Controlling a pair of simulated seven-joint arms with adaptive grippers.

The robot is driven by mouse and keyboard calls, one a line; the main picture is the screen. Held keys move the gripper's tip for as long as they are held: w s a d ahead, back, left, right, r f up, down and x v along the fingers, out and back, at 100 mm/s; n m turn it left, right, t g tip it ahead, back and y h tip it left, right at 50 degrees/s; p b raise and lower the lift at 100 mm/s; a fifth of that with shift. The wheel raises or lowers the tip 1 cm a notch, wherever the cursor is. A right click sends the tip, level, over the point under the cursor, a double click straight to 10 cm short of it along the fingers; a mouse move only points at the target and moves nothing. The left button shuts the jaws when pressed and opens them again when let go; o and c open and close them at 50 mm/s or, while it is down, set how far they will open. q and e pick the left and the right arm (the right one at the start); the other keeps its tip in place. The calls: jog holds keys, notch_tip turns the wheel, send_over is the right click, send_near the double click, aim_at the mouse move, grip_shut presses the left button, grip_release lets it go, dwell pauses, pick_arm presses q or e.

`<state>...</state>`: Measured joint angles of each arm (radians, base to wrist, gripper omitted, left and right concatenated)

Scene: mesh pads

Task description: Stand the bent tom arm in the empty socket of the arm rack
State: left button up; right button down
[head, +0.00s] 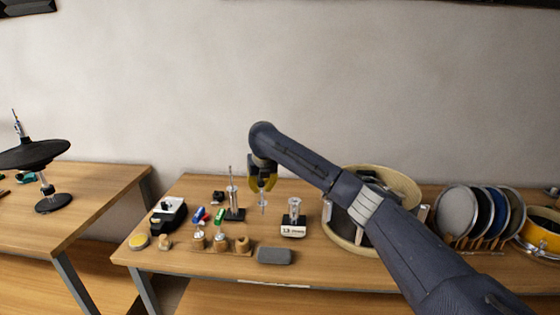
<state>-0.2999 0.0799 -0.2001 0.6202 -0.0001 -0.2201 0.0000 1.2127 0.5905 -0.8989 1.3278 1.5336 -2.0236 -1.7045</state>
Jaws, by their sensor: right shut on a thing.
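My right gripper (262,183), with yellow fingers, points down over the middle of the table and is shut on a small silver piece, likely the bent tom arm (262,204). The piece hangs below the fingers; its bend is too small to make out. To the right stands a labelled block (293,231) with a silver fitting on top. To the left a dark base (235,214) carries an upright silver rod. I cannot tell for sure which of these is the arm rack, and no empty socket is clear. My left gripper is not in view.
Small wooden blocks (242,245) and blue, red and green pieces stand at front left. A grey pad (275,256) lies at the front edge. A large drum shell (404,184) stands behind my right arm, with round discs (456,212) in a rack farther right.

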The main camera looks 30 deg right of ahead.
jog(key=s+a+n, duration=0.2)
jog(key=a, duration=0.8)
jog(key=shift+f+y, duration=0.4)
jog(key=shift+f, duration=0.2)
jog(key=shift+f, duration=4.3)
jog(key=shift+f, duration=0.2)
jog(key=c, duration=1.3)
grip_release()
jog(key=shift+o, duration=0.2)
